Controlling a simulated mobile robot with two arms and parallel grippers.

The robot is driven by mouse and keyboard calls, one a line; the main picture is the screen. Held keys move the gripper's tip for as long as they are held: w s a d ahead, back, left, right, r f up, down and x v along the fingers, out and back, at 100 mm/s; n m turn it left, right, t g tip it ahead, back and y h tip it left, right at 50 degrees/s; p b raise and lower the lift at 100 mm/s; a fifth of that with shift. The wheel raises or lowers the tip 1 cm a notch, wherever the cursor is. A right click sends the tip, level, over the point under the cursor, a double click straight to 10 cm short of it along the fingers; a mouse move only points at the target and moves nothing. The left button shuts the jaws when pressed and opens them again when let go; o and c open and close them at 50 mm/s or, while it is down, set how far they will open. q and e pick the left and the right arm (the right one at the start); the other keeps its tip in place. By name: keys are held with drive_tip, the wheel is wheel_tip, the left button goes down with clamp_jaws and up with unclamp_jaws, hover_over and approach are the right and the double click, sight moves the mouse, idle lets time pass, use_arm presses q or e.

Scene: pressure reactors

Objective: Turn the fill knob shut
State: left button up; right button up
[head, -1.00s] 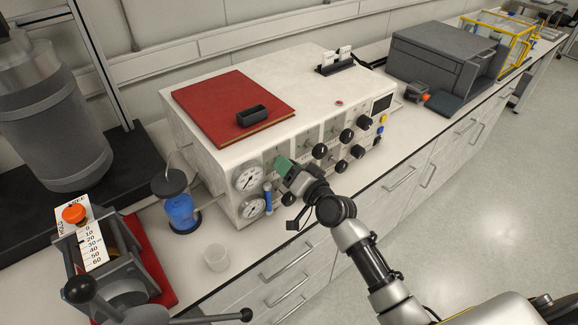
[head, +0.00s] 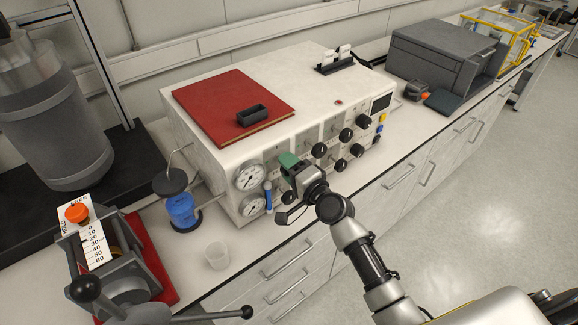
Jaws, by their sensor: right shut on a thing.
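The white control box (head: 232,163) stands on the bench with two round gauges and several black knobs on its front panel. My right gripper (head: 290,163) is at the left part of that panel, just right of the gauges. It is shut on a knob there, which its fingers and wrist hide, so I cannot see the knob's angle. Green shows at the fingertips. Other black knobs, such as one (head: 319,150) just right of the gripper, are uncovered. I cannot read the labels that would tell the fill knob. My left gripper is not in view.
Drawer handles stick out below the bench edge.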

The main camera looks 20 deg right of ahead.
idle(0.4)
drive_tip(key=o, duration=0.9)
drive_tip(key=shift+s, duration=0.1)
drive_tip(key=b+v, duration=0.2)
drive_tip(key=v, duration=0.8)
drive_tip(key=shift+s+d, duration=0.2)
drive_tip(key=shift+s, duration=0.1)
